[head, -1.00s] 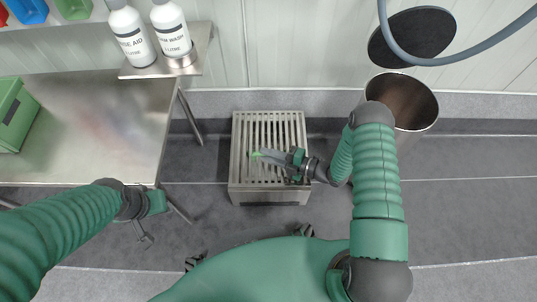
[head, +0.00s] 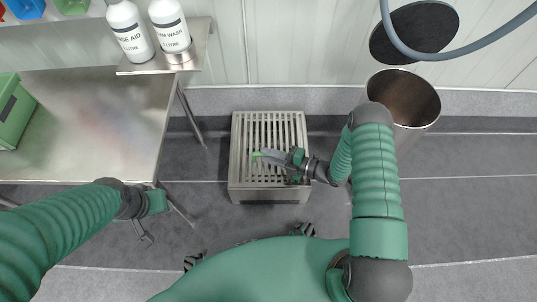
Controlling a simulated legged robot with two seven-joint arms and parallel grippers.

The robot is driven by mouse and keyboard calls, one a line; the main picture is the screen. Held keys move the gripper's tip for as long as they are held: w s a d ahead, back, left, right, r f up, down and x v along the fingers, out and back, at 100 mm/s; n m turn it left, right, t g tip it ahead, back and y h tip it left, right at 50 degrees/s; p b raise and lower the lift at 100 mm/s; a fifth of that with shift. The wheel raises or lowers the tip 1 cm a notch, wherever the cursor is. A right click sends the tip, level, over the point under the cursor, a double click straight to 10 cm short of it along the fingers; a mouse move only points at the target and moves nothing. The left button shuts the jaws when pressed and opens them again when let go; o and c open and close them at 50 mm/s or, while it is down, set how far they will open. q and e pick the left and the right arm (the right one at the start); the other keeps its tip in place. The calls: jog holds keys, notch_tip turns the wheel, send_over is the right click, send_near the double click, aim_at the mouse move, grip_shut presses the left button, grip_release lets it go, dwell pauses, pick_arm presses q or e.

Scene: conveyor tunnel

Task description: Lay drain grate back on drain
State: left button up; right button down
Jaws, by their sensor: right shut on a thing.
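The drain grate (head: 278,128) is a slatted metal square lying on top of the boxy steel drain (head: 242,196), and it looks level. My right gripper (head: 258,154) reaches in from the right over the middle of the grate and is shut on the grate. The gripper hides part of the slats, so I cannot see its exact grip. My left gripper (head: 147,240) hangs at lower left beside the table, away from the drain. Its fingers are small and dark, and I cannot tell whether they are open.
A steel table (head: 95,115) stands at left with a green crate (head: 14,110) on it. A small shelf (head: 200,45) holds two white bottles (head: 130,30). A round metal bin (head: 412,95) stands right of the drain. Grey floor around the drain is clear.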

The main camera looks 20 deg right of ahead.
jog(key=shift+f, duration=0.1)
jog(key=c, duration=1.4)
grip_release()
jog(key=shift+o, duration=0.6)
jog(key=shift+f, duration=0.1)
jog(key=p+v, duration=0.1)
jog(key=v, duration=0.1)
jog(key=p+v, duration=0.1)
jog(key=v, duration=0.1)
jog(key=p+v, duration=0.1)
jog(key=v, duration=0.1)
jog(key=shift+d+r+p, duration=0.1)
jog(key=shift+r+p, duration=0.3)
jog(key=shift+r, duration=0.05)
jog(key=p+v, duration=0.1)
jog(key=v, duration=0.2)
jog(key=p+v, duration=0.1)
jog(key=v, duration=0.2)
jog(key=p+v, duration=0.1)
jog(key=v, duration=0.3)
jog(key=shift+f+p, duration=0.3)
jog(key=shift+p, duration=0.05)
jog(key=shift+s+d, duration=0.25)
